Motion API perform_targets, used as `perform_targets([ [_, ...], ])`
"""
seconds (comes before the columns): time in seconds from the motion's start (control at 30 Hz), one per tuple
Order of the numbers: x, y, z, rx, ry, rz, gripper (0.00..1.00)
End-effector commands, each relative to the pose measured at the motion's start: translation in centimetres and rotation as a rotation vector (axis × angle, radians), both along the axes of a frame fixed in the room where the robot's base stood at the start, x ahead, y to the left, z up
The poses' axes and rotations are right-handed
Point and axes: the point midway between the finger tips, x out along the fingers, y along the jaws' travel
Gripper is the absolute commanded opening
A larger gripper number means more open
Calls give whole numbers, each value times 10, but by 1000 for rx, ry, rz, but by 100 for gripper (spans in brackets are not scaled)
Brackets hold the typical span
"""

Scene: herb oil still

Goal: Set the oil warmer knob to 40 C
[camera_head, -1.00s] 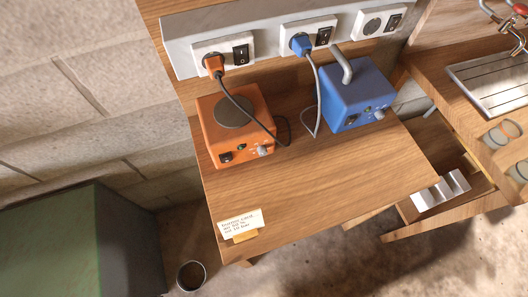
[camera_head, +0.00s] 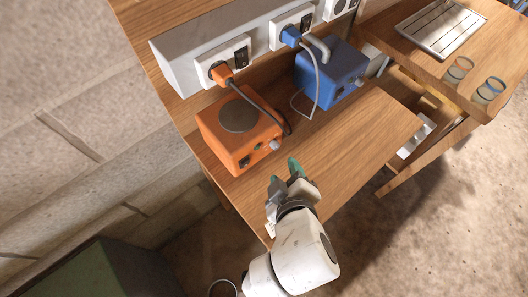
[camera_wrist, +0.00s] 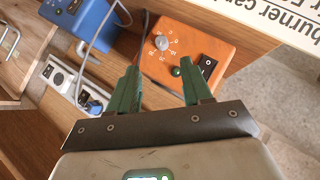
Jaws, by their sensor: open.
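The orange box (camera_head: 237,130) with a dark round plate on top stands on the wooden shelf; I take it as the oil warmer. Its light grey knob (camera_head: 275,144) is on the front face. In the wrist view the knob (camera_wrist: 161,43) has a white printed scale around it; I cannot read its setting surely. A green button and a black switch (camera_wrist: 207,68) are beside it. My gripper (camera_head: 283,172), with green fingertips, is open and empty, in front of the box and apart from the knob. In the wrist view the knob appears beyond the gap between the fingers (camera_wrist: 157,80).
A blue box (camera_head: 328,78) with a bent pipe stands to the right. Cables run from both boxes to the socket strip (camera_head: 197,60) behind. A printed card (camera_wrist: 270,18) shows close by in the wrist view. Glass jars (camera_head: 488,91) stand at right.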

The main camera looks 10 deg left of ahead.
Motion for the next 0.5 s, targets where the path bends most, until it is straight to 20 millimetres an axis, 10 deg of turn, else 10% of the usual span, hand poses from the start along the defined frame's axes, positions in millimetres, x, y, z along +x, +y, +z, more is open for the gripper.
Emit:
perform_targets([
  [0.5, 58, 21, -39, -2, -6, 6, 49],
])
